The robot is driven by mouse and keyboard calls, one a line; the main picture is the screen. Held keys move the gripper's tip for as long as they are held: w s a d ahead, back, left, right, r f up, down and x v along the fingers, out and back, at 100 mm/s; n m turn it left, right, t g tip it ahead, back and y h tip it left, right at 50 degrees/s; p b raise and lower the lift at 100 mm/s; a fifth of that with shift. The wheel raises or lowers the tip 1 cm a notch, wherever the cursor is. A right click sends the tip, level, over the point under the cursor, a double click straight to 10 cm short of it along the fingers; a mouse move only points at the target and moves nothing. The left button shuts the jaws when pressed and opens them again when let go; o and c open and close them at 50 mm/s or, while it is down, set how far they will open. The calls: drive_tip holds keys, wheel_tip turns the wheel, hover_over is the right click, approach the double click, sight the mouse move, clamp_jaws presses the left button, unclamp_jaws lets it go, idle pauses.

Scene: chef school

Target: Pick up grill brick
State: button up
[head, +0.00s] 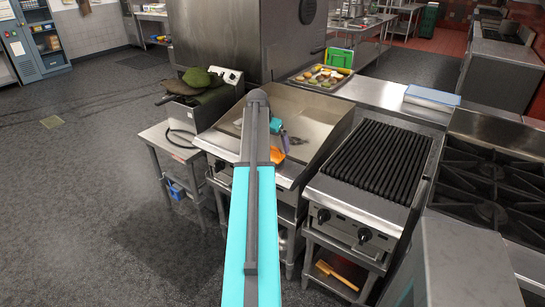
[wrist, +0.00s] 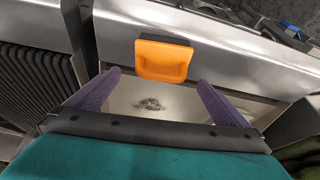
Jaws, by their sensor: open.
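The grill brick (wrist: 163,60), an orange block with a dark strip along one edge, lies on the flat griddle (wrist: 150,112) near its edge. In the wrist view it is ahead of my gripper (wrist: 160,78), roughly centred between the two purple fingers. The fingers are spread apart and nothing is held between them. In the head view, the orange brick (head: 277,155) shows partly beside my arm, just below the purple fingers (head: 286,142). I cannot tell the exact height of the fingers above the griddle.
A ridged black grill (head: 381,158) stands right of the griddle, with a burner range (head: 490,185) farther right. A tray of food (head: 320,76) sits behind the griddle. A fryer with green cloth-like items (head: 206,92) stands left. Open floor (head: 70,190) lies at far left.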

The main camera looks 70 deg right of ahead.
sight(274, 153)
drive_tip(key=shift+d+f, duration=0.3)
drive_tip(key=shift+f, duration=0.35)
drive_tip(key=shift+f, duration=0.1)
drive_tip(key=shift+p+x, duration=1.4)
drive_tip(key=shift+x, duration=1.1)
drive_tip(key=shift+a, duration=0.15)
drive_tip(key=c, duration=1.4)
drive_tip(key=shift+o, duration=0.2)
drive_tip(key=shift+r+b, duration=0.95)
drive_tip(key=shift+r, duration=0.6)
drive_tip(key=a+r+b, duration=0.2)
drive_tip(key=a+b, duration=0.2)
drive_tip(key=a, duration=1.2)
drive_tip(key=shift+s, duration=0.3)
drive_tip(key=shift+f, duration=0.1)
